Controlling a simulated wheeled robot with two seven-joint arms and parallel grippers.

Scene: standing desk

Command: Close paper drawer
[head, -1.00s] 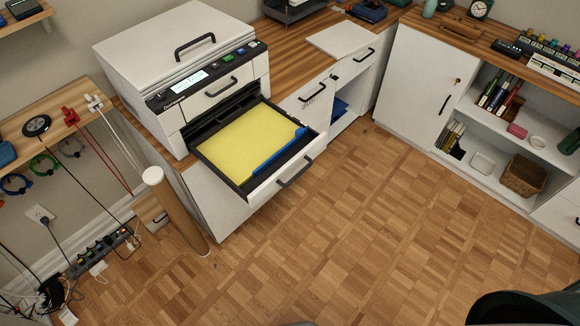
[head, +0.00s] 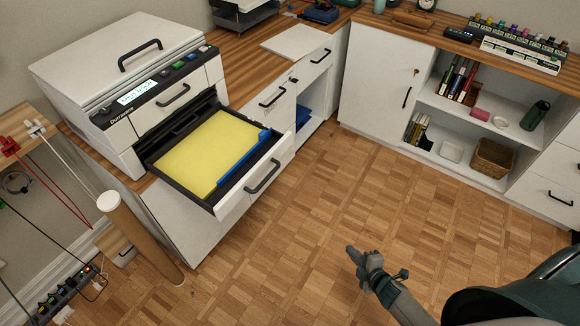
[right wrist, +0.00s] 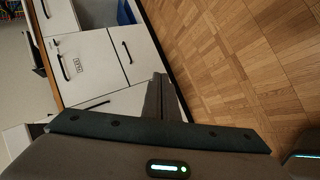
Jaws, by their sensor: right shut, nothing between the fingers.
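The white printer (head: 130,75) stands on the wooden counter at the left in the head view. Its paper drawer (head: 232,205) is pulled out toward the floor side, with a dark handle (head: 263,176) on its white front. Yellow paper (head: 208,152) and a blue guide (head: 243,160) lie inside it. My right gripper (head: 351,250) is in the lower right of the head view, over the floor, apart from the drawer and to the right of it. It is shut and empty; its fingers also show in the right wrist view (right wrist: 160,78). My left gripper is out of view.
A cardboard tube (head: 140,235) with a white cap leans beside the cabinet below the printer. A white cabinet with handled drawers (head: 270,105) stands right of the printer. Shelves (head: 465,120) line the back right. The parquet floor (head: 300,225) between drawer and gripper is clear.

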